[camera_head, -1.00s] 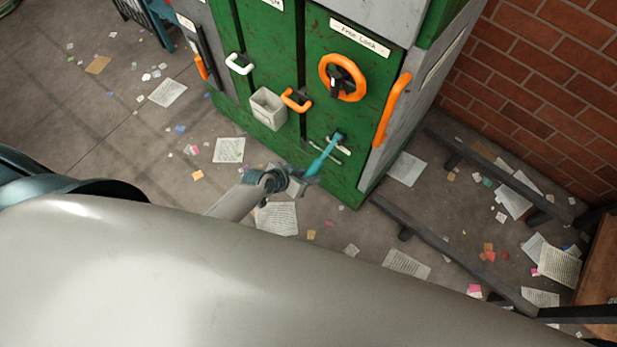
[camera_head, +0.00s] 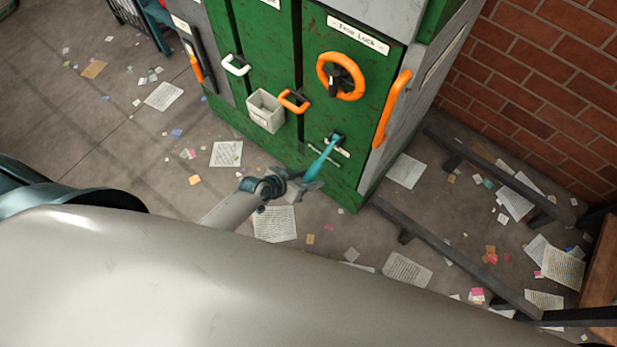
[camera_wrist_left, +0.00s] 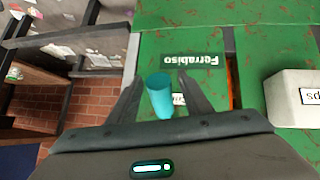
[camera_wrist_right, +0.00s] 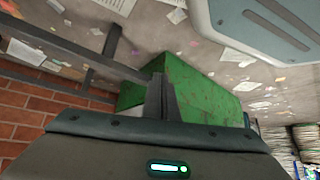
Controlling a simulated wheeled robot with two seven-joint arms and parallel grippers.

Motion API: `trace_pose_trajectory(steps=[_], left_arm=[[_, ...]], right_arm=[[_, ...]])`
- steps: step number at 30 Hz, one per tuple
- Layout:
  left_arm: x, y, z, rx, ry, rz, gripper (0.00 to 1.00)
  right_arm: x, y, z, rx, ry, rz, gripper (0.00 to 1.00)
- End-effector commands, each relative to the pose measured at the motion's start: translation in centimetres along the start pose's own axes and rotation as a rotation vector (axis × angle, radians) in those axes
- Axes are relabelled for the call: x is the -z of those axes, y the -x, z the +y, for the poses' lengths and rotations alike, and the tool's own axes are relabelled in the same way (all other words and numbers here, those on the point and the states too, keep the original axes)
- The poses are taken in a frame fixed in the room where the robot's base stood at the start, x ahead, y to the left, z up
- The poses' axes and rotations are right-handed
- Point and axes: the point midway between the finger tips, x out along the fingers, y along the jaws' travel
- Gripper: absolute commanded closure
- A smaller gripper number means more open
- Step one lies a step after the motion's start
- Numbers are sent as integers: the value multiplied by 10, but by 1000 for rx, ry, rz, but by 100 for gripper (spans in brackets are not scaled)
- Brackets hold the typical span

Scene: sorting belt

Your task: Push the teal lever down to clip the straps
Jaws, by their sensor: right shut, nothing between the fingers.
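The teal lever (camera_head: 322,160) is on the lower front of the green machine (camera_head: 318,118) in the head view. It slants from its slotted mount down and to the left. My left gripper (camera_head: 305,187) is at the lever's lower end. In the left wrist view the lever (camera_wrist_left: 160,98) shows as a teal rod between the two spread fingers of the left gripper (camera_wrist_left: 161,92), with a small gap seeming to show beside it. My right gripper (camera_wrist_right: 166,92) is shut and empty in the right wrist view, and its fingers are out of the head view. No straps can be made out.
An orange wheel (camera_head: 341,76), an orange side handle (camera_head: 392,108) and a small grey box (camera_head: 266,111) are on the machine. A dark low rail (camera_head: 455,258) and a brick wall (camera_head: 545,100) stand to the right. Papers litter the floor. My pale arm fills the foreground.

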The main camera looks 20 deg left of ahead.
Motion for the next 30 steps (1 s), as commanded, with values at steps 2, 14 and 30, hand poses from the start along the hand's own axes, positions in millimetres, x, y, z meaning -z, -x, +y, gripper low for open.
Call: trace_pose_trajectory(steps=[2, 14, 30], left_arm=[[0, 0, 0, 0, 0, 1, 55], [1, 13, 0, 0, 0, 1, 55], [0, 105, -1, 1, -2, -1, 55]], right_arm=[[0, 0, 0, 0, 0, 0, 100], [1, 2, 0, 0, 0, -1, 100], [-20, 6, 2, -2, 2, -47, 100]])
